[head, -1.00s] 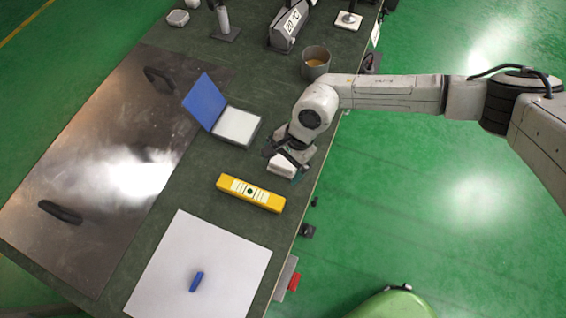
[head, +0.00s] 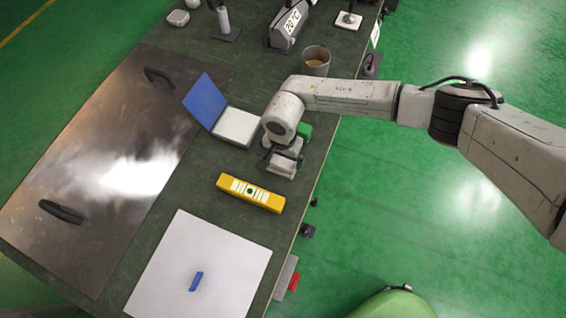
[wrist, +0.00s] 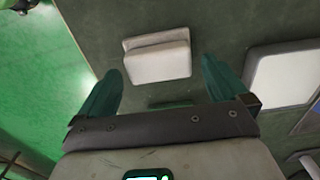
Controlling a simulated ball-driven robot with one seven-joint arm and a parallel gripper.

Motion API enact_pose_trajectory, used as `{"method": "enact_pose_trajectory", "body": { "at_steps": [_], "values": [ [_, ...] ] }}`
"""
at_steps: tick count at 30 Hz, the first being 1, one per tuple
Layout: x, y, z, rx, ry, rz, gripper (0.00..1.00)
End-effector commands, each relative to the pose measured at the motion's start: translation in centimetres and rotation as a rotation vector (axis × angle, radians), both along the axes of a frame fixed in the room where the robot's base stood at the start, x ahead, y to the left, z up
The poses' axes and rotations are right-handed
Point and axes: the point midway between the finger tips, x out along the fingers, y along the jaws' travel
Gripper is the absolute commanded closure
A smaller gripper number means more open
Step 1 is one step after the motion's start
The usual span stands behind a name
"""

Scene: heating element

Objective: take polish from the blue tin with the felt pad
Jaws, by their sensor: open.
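The white felt pad (wrist: 157,55), a rounded block, lies on the dark green bench. My gripper (wrist: 161,70) is open above it, with one teal finger to each side of the pad in the wrist view. In the head view my gripper (head: 282,162) is low over the bench and mostly hides the pad. The blue tin (head: 237,126) stands open to the left of the gripper, its blue lid (head: 204,101) raised and pale polish inside. Part of the tin also shows at the right of the wrist view (wrist: 286,76).
A yellow level (head: 250,193) lies just in front of the gripper. A grey cup (head: 316,62) stands behind it near the bench edge. A white sheet with a blue stick (head: 196,282) lies nearer; a metal plate (head: 110,170) with black handles is at left.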

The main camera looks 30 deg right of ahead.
Motion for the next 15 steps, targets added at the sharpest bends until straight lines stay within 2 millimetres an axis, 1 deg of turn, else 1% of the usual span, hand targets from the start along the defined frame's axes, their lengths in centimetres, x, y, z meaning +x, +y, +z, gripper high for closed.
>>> {"method": "enact_pose_trajectory", "body": {
  "at_steps": [1, 7, 10, 15],
  "values": [
    [-0.2, 0.1, -0.7, 0.003, 0.004, -0.003, 0.0],
    [-0.2, 0.0, -3.1, 0.003, 0.001, -0.003, 0.0],
    [-0.2, 0.0, -3.7, 0.001, 0.001, -0.002, 0.0],
    [-0.1, -0.1, -3.9, 0.0, 0.0, 0.0, 0.0]
  ]
}}
